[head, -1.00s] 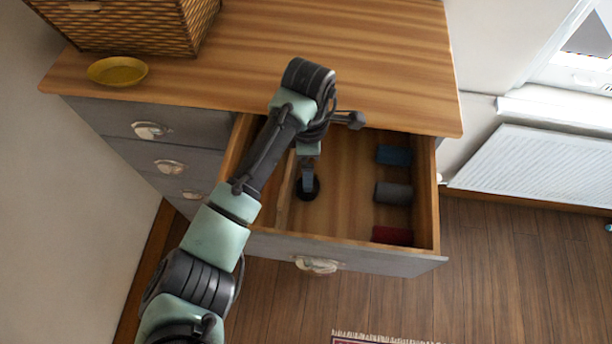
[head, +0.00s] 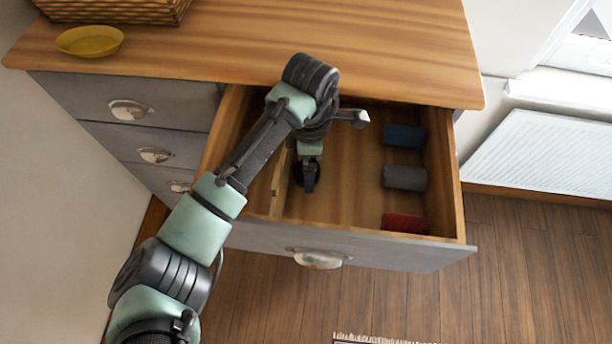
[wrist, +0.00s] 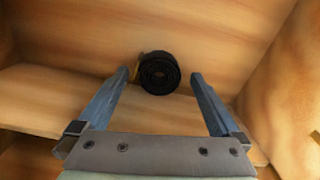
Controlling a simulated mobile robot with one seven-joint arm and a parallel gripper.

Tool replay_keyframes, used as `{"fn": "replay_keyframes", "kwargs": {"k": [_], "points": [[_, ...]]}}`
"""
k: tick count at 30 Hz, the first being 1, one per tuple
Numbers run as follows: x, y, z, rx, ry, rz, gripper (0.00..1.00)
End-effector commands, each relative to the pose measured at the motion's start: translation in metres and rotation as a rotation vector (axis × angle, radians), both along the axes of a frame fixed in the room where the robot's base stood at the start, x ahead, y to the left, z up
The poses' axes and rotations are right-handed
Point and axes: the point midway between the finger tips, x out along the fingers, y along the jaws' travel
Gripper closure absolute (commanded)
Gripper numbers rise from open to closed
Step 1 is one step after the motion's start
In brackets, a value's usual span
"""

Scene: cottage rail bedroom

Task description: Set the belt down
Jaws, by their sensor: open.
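The belt (wrist: 159,73) is a black coil with a small yellowish part at its left side. In the wrist view it rests on the wooden drawer floor, just beyond and between my fingertips. My gripper (wrist: 166,76) is open, with a finger on each side and clear gaps to the coil. In the head view my gripper (head: 307,180) reaches down into the left part of the open drawer (head: 350,200). There the belt is hard to tell apart from the dark gripper end.
Blue (head: 404,136), grey (head: 405,178) and red (head: 405,223) rolled items line the drawer's right side. A low wooden divider (head: 279,185) stands left of my gripper. A yellow dish (head: 90,41) and a wicker basket (head: 115,8) stand on the dresser top (head: 400,55). The drawer's middle floor is clear.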

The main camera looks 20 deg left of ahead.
Motion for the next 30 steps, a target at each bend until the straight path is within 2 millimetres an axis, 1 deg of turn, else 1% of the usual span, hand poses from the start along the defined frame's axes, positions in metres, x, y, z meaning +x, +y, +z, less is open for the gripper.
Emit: {"fn": "replay_keyframes", "kwargs": {"k": [1, 6, 16, 17, 21, 29, 30], "points": [[0.0002, 0.0010, -0.0113, 0.002, -0.001, 0.000, 0.00], [0.0002, 0.0008, -0.0200, 0.000, -0.001, 0.000, 0.00], [0.0001, 0.0004, -0.0199, 0.000, -0.001, 0.000, 0.00], [0.0001, 0.0004, -0.0198, 0.000, -0.001, 0.000, 0.04], [0.0001, 0.0004, -0.0199, 0.000, -0.001, 0.000, 0.29], [0.0002, 0.0005, -0.0200, 0.000, -0.001, 0.001, 0.76], [0.0002, 0.0005, -0.0200, 0.000, -0.001, 0.001, 0.83]]}}
